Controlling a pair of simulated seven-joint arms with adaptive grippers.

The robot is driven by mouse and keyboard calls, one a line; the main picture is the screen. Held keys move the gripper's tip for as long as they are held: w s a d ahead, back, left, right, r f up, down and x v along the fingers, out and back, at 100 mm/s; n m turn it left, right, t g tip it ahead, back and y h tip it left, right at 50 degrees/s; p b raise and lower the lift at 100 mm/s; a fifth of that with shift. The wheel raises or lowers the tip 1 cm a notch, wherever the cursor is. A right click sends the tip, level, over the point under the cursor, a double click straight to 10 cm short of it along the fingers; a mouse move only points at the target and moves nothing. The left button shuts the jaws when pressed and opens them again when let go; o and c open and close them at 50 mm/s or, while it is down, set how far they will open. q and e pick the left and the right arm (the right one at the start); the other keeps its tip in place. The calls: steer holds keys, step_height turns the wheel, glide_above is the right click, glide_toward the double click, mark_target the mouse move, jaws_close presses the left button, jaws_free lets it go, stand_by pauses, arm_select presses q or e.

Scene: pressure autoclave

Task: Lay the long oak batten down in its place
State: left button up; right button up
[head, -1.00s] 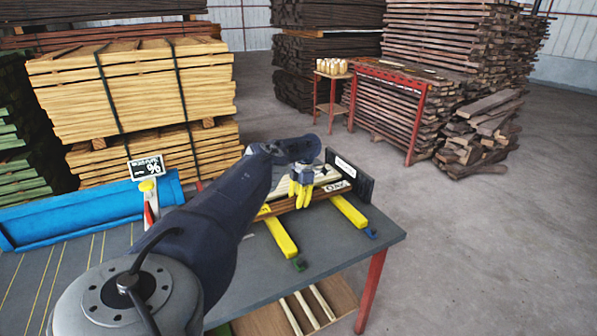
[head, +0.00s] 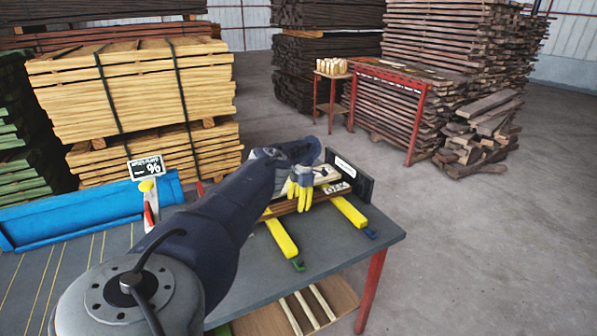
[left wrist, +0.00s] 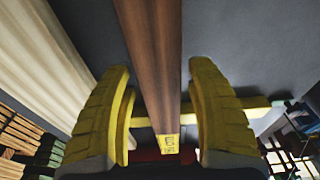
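The brown oak batten (head: 283,208) lies across the yellow bars (head: 281,238) on the grey bench, beside pale boards (head: 326,174). A pale label with dark marks shows near its right end. In the left wrist view the batten (left wrist: 154,65) runs between the fingers, with a yellow label on its near end. My left gripper (head: 301,205) is open above and around the batten. In the wrist view a gap shows on both sides of the batten between the yellow fingers (left wrist: 163,110). My right gripper is not in view.
A black upright plate (head: 352,178) stands at the right end of the boards. The bench's front right surface is clear. Timber stacks stand behind.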

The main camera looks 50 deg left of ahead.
arm_select(q)
steer(key=shift+r, duration=0.15)
step_height(320, 180, up, 12)
steer(key=w, duration=0.1)
steer(key=shift+w+d+r, duration=0.2)
steer(key=shift+w+r, duration=0.05)
steer(key=shift+w, duration=0.1)
stand_by(0.7)
steer(key=shift+w+d, duration=0.1)
stand_by(0.3)
